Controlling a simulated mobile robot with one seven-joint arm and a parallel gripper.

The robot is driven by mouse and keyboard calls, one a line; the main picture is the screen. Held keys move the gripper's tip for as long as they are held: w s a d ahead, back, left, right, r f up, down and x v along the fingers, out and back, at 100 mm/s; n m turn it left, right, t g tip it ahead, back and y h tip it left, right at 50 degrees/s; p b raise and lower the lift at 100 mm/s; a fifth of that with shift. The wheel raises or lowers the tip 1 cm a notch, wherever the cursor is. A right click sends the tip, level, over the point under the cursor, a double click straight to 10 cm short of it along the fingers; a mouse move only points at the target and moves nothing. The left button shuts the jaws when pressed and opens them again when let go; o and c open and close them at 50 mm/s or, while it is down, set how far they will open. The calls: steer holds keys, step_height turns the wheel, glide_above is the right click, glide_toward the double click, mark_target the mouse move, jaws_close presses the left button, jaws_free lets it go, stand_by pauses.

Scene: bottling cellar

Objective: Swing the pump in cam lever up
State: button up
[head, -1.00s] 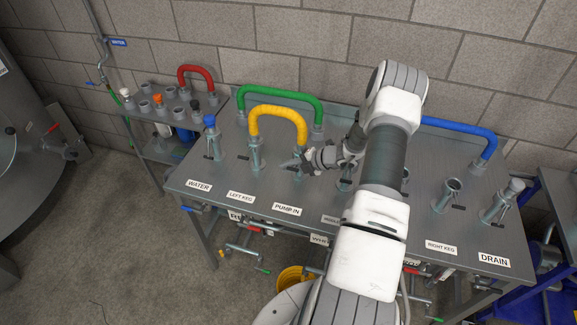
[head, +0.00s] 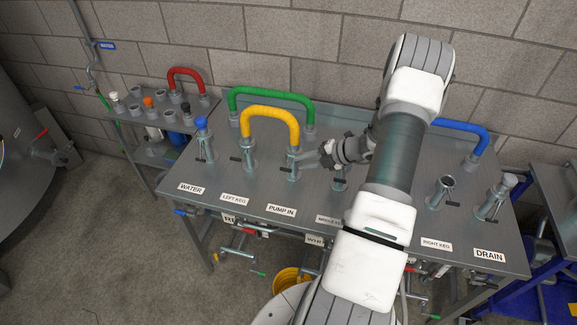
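The pump in coupling (head: 293,164) is a grey upright fitting behind the PUMP IN label (head: 281,210) on the metal table. The right end of the yellow hose bend (head: 270,111) sits on top of it. My gripper (head: 308,157) is just to the right of this coupling, low over the table, with its fingers pointing left towards it. The cam lever is too small and too close to the fingers to make out, so its position is unclear. I cannot tell whether the fingers touch it or how far apart they are.
A green bend (head: 270,93) stands behind the yellow one. The blue-capped water fitting (head: 203,140) is at left. A blue bend (head: 462,128) and the drain fitting (head: 497,197) are at right. My arm hides part of the table's middle.

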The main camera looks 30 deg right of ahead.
steer(key=v, duration=0.7)
steer(key=shift+r, duration=0.15)
steer(key=shift+s, duration=0.1)
steer(key=s+a+r+n+g+h, duration=0.1)
steer(key=a+r+n+g, duration=0.2)
steer(key=a+r+n, duration=0.75)
steer(key=a+r+n+g+h, duration=0.1)
steer(key=a+r+n+g, duration=0.2)
steer(key=a+r+n, duration=0.8)
steer(key=s+a+r+n+t+h, duration=0.1)
steer(key=s+a+r+n+h, duration=0.1)
steer(key=s+n, duration=0.6)
steer(key=s+a+r+n+t+h, duration=0.1)
steer(key=s+a+r+n, duration=0.3)
steer(key=n, duration=1.5)
steer(key=s+a+h, duration=0.1)
steer(key=s+a, duration=0.1)
steer(key=s, duration=0.2)
steer(key=shift+a+r+t, duration=0.25)
steer(key=shift+r+t, duration=0.05)
steer(key=shift+r, duration=0.05)
